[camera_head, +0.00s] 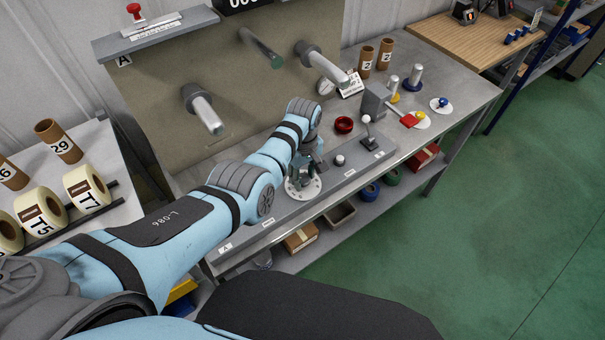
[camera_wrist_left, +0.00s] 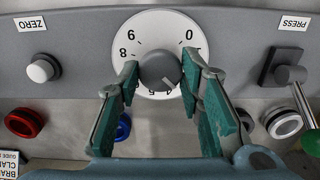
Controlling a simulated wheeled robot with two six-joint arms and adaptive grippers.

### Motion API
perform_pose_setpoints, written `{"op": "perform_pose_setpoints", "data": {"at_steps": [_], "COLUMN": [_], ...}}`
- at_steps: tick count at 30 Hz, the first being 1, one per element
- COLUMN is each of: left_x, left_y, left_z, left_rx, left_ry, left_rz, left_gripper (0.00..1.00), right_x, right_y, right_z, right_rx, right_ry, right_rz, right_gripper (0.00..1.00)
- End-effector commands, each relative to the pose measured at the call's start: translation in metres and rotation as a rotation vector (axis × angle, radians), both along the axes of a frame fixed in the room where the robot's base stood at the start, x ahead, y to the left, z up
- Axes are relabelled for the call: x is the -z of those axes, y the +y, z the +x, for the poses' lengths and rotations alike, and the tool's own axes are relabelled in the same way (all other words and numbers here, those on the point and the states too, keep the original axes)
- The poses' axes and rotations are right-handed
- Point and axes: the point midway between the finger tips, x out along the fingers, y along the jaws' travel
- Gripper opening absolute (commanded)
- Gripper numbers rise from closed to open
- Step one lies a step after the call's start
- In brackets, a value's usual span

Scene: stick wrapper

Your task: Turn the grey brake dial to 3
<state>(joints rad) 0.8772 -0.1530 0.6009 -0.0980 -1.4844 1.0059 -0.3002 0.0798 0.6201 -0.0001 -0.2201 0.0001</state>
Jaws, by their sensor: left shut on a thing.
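The grey brake dial (camera_wrist_left: 158,70) is a round dark knob on a white numbered disc (camera_wrist_left: 143,27). My left gripper (camera_wrist_left: 160,76) is shut on the knob, with one green-padded finger on each side. A small mark on the knob faces the lower right in the wrist view, seemingly near the 4. The fingers hide some numbers; 0, 8, 9, 5 and 4 show partly or fully. In the head view my left gripper (camera_head: 303,170) is over the white disc (camera_head: 303,190) and hides most of the knob. My right gripper is not in view.
On the same grey panel are a white ZERO button (camera_wrist_left: 42,69) and a PRESS lever (camera_wrist_left: 288,72). A red ring (camera_head: 344,125) lies behind the panel. Metal rollers (camera_head: 204,112) stick out from the backboard. Small bins (camera_head: 300,238) stand on the shelf below.

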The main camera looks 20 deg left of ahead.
Motion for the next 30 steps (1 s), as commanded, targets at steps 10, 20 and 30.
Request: {"op": "perform_pose_setpoints", "data": {"at_steps": [10, 20, 30], "left_x": [0.001, -0.024, -0.109], "left_y": [0.000, 0.000, 0.000], "left_z": [-0.001, 0.002, 0.001], "left_rx": [0.001, 0.001, 0.001], "left_ry": [0.002, -0.005, 0.000], "left_rz": [-0.001, -0.002, 0.000], "left_gripper": [0.54, 0.54, 0.54], "right_x": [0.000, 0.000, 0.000], "right_y": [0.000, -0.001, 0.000], "right_z": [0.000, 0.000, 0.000], "right_rx": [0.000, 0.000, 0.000], "right_ry": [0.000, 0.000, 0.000], "right_rz": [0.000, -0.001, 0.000], "right_gripper": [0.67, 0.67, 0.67]}}
